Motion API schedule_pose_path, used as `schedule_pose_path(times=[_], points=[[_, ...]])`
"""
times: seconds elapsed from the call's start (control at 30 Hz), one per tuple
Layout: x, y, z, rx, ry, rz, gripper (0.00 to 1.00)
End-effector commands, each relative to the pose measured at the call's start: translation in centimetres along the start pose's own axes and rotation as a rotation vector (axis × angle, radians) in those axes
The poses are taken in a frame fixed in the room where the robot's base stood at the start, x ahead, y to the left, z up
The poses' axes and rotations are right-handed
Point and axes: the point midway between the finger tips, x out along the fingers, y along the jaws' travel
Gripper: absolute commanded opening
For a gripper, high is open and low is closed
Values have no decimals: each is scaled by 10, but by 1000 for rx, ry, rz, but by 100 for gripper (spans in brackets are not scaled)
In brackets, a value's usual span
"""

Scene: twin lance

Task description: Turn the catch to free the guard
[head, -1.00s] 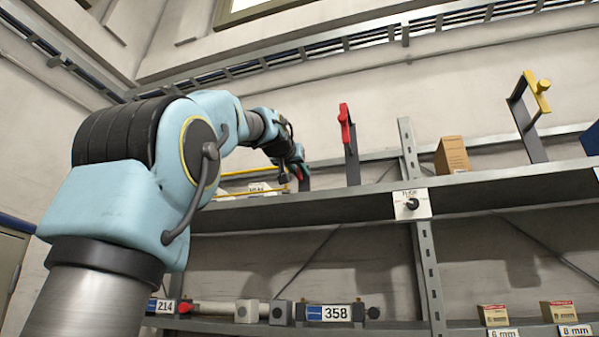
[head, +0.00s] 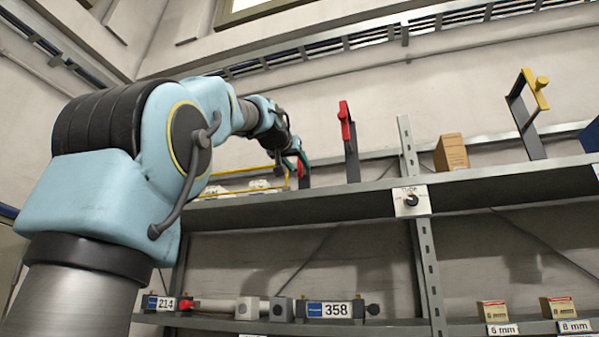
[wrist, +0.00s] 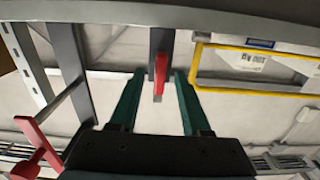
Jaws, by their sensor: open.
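The catch, a small red lever (wrist: 160,75) on a dark upright post, shows in the wrist view between the two teal fingers of my gripper (wrist: 160,90). I see gaps on both sides of it, so the fingers look apart from it. In the head view my gripper (head: 297,158) is at the left part of the upper shelf, partly hiding the red catch (head: 301,169). The guard, a yellow bar frame (wrist: 197,66), is just right of the catch in the wrist view. In the head view the yellow guard (head: 235,172) lies left of my gripper, with pale objects behind it.
A taller post with a red lever (head: 345,122) stands right of my gripper, and shows in the wrist view (wrist: 38,145). A yellow-topped bracket (head: 535,95), a brown box (head: 452,153) and a knob plate (head: 411,202) are further right. The shelf edge (head: 290,208) runs below.

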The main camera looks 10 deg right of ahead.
Motion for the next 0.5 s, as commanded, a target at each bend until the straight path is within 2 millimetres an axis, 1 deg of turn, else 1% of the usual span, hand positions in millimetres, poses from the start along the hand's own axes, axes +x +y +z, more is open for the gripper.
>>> schedule_pose_path(times=[0.03, 0.1, 0.3, 0.4, 0.5], points=[[-12, 0, 4, 1, 3, -1, 48], [-27, 0, 4, 1, 3, -2, 48], [-62, 0, 3, 1, 2, -1, 48], [-74, 0, 3, 1, -1, -1, 48], [-80, 0, 2, 1, -1, -1, 48]])
